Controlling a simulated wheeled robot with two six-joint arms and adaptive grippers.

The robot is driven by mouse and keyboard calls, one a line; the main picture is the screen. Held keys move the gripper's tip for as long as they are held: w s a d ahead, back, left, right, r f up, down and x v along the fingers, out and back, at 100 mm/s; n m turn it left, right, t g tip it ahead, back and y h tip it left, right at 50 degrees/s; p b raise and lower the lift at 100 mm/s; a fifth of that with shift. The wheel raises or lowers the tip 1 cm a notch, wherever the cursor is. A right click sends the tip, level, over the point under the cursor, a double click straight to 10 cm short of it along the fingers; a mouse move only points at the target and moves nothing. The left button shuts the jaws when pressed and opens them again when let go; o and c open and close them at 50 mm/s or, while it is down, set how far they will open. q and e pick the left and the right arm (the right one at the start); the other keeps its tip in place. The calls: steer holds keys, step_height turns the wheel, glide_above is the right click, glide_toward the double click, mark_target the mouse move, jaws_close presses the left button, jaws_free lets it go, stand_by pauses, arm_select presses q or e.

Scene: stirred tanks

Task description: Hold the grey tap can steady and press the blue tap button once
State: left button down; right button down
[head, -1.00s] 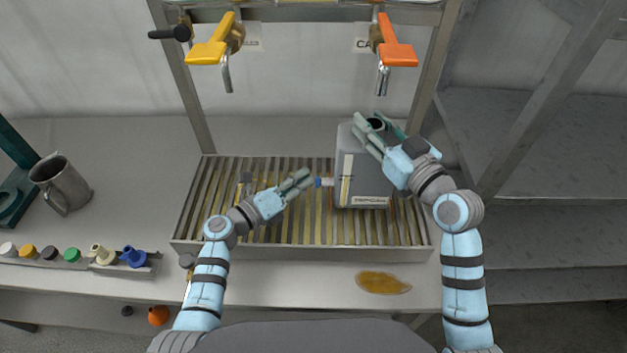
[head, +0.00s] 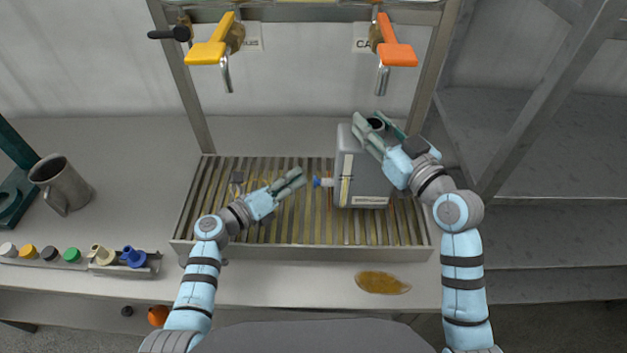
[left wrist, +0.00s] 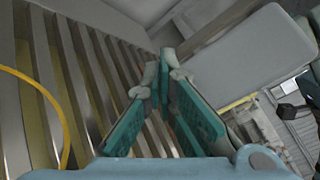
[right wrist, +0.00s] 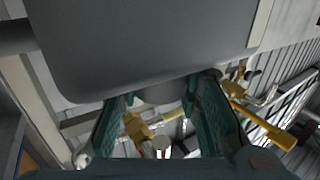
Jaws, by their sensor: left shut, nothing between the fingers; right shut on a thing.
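The grey tap can (head: 365,180) stands on the slatted grate, right of its middle. The blue tap button (head: 317,182) is at the end of the short tap on the can's left side. My right gripper (head: 374,122) is shut on the can at its top, with its fingers either side of the neck. The can fills the top of the right wrist view (right wrist: 150,45). My left gripper (head: 303,176) is shut and empty, a small gap to the left of the button. Its fingers (left wrist: 165,55) show in the left wrist view; I cannot make out the button there.
A yellow tap handle (head: 210,53) and an orange one (head: 398,54) hang above. A metal mug (head: 62,187), a row of coloured caps (head: 72,255) and a brown puddle (head: 383,283) lie around.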

arm_select(q)
steer(key=shift+w+a, duration=0.15)
steer(key=shift+a, duration=2.35)
arm_select(e)
steer(key=c, duration=1.1)
jaws_free()
